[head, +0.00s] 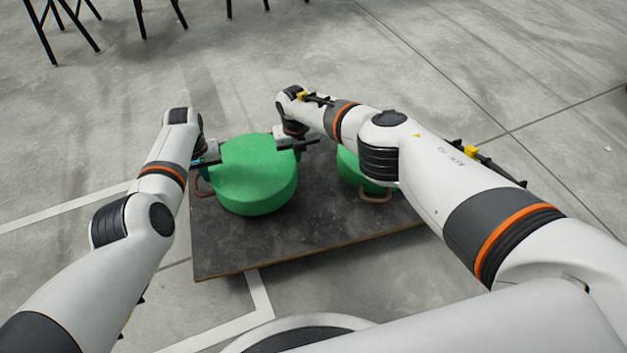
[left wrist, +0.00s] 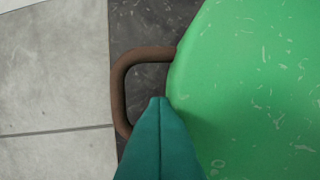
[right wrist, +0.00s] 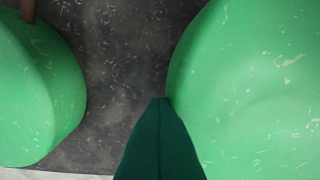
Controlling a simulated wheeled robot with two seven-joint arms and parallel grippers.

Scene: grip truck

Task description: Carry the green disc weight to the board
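A thick green disc weight (head: 254,176) lies on the left part of a dark flat board (head: 300,240). A brown handle loop (left wrist: 120,85) sticks out from its left side. My left gripper (head: 206,162) is at that side, with its teal fingers over the handle loop and disc edge in the left wrist view. My right gripper (head: 298,146) is at the disc's far right side.
A second green disc (head: 352,172) with a brown front handle (head: 375,196) sits right on the board, partly hidden by my right arm. The board's front part is bare. Black chair or stool legs (head: 60,30) stand far back. Open concrete floor surrounds the board.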

